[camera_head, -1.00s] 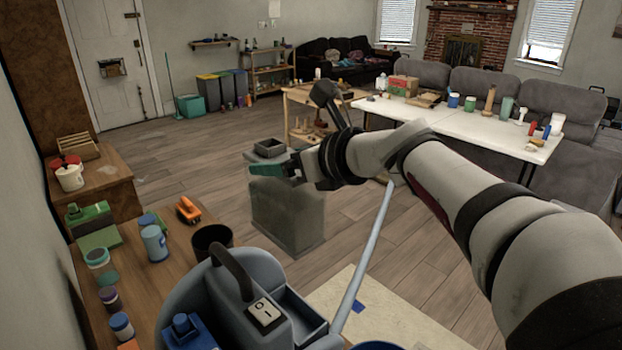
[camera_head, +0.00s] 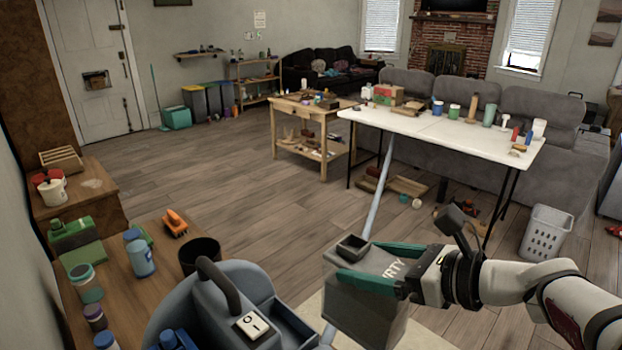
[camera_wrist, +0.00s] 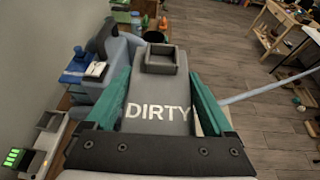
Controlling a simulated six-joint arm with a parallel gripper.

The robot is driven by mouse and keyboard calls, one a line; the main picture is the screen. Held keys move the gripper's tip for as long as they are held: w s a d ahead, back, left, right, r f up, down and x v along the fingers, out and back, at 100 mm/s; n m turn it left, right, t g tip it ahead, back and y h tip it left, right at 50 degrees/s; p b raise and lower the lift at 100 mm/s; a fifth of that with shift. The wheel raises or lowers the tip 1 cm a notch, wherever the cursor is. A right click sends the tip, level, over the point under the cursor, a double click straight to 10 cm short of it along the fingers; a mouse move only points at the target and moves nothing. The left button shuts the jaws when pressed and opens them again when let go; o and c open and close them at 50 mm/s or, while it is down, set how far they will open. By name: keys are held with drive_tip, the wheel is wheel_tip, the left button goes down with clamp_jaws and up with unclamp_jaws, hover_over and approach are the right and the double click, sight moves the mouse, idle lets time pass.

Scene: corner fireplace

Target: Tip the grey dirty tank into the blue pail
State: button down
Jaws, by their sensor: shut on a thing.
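The grey tank (camera_head: 366,305), with "DIRTY" lettering on its top, is held upright at the lower middle of the head view. My gripper (camera_head: 377,264) comes in from the right, its green fingers shut on the tank's two sides. In the wrist view the tank (camera_wrist: 157,92) fills the space between the fingers (camera_wrist: 158,100), with its open square spout (camera_wrist: 160,60) at the far end. I cannot make out the blue pail for certain in the current frames.
A blue-grey machine (camera_head: 215,315) with a black handle and a switch stands just left of the tank. A wooden bench with bottles (camera_head: 165,270) lies beyond it. A white table (camera_head: 440,130) stands behind, a laundry basket (camera_head: 547,233) to the right. Open floor lies between.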

sight(394, 321)
drive_tip(key=s+d+f, duration=0.1)
drive_tip(key=s, duration=0.1)
drive_tip(key=s+d+f, duration=0.1)
drive_tip(key=s, duration=0.2)
drive_tip(key=s+d+f, duration=0.1)
drive_tip(key=s+d, duration=0.1)
drive_tip(key=s, duration=0.1)
drive_tip(key=shift+s+d+f, duration=0.1)
drive_tip(key=shift+s+f, duration=0.1)
drive_tip(key=shift+f, duration=0.05)
drive_tip(key=s, duration=0.6)
drive_tip(key=shift+s+f+h, duration=0.3)
drive_tip(key=shift+s+f, duration=0.05)
drive_tip(key=shift+f, duration=0.1)
wheel_tip(394, 321, down, 7)
drive_tip(key=m+g+h, duration=0.1)
drive_tip(key=m+g, duration=0.3)
drive_tip(key=g, duration=0.4)
drive_tip(key=shift+s+m, duration=0.25)
drive_tip(key=shift+m, duration=0.15)
drive_tip(key=shift+f, duration=0.15)
